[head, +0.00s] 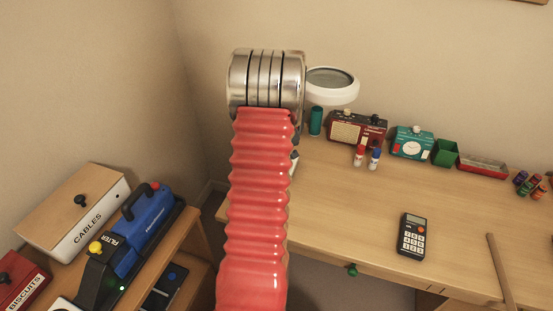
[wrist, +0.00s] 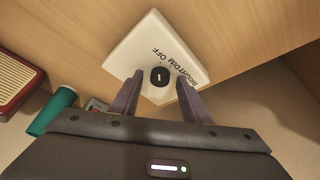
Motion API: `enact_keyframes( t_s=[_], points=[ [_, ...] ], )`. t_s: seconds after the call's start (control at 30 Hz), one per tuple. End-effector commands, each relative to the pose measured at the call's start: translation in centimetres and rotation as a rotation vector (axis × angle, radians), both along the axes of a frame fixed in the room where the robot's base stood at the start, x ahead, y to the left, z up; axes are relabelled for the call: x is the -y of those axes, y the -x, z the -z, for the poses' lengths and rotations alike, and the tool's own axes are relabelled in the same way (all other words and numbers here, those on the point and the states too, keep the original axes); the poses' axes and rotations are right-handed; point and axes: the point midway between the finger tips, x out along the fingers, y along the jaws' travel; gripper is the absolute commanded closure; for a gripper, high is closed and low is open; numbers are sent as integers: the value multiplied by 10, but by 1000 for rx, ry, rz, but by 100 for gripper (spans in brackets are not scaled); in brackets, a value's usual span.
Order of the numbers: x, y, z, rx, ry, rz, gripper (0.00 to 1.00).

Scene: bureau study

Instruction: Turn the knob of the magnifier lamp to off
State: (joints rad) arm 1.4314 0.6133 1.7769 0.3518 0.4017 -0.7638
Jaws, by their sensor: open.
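The magnifier lamp's round white head (head: 345,96) shows in the head view, right of my arm's metal end. Its base is mostly hidden there behind my red arm. In the wrist view the white lamp base (wrist: 138,50) carries a round black knob (wrist: 160,77) with a white mark. The words OFF, DIM and BRIGHT are printed around the knob. The mark looks roughly in line with OFF, but I cannot tell its exact setting. My gripper (wrist: 160,82) is open, with one finger on each side of the knob. I cannot tell whether they touch it.
A teal cylinder (wrist: 52,111) and a red-and-cream radio (wrist: 14,78) stand left in the wrist view. The desk's middle is clear.

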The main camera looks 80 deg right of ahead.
Motion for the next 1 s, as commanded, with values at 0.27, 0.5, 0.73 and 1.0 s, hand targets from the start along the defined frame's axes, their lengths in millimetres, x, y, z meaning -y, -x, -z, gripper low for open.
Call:
enact_keyframes(
  t_s=[0.27,0.5,0.73,1.0],
  points=[
    [-5,3,-14,1,1,0,57],
    [-26,15,-27,0,-1,3,57],
    [-57,31,-27,0,-1,1,57],
    [-95,52,-27,0,0,2,57]
  ],
)
